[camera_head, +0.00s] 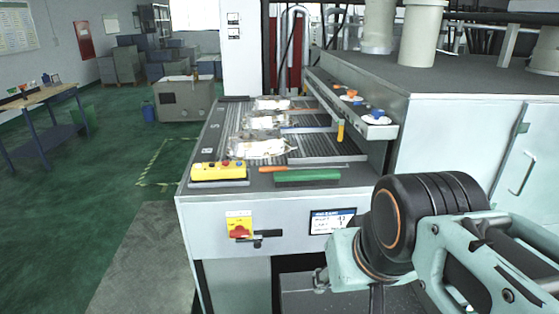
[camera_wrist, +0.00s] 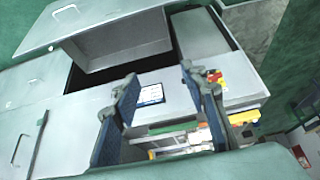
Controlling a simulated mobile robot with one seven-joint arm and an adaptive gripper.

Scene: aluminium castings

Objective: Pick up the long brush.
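A long green brush (camera_head: 307,177) with a dark lower edge lies on the front ledge of the machine table, right of the middle, roughly parallel to the front edge. In the wrist view a green strip (camera_wrist: 172,127), apparently this brush, shows between the fingers. My gripper (camera_wrist: 158,74) is open and empty, its two blue fingers wide apart. It is apart from the brush. In the head view my arm is in front of the machine at the lower right, and the fingers cannot be made out there.
A thin orange-handled tool (camera_head: 290,168) lies just behind the brush. A yellow block (camera_head: 219,171) sits to its left. Bagged castings (camera_head: 258,147) lie on the slatted bed (camera_head: 310,148). A raised shelf (camera_head: 378,131) stands at right. The front panel has a screen (camera_head: 332,221) and red-yellow switch (camera_head: 239,227).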

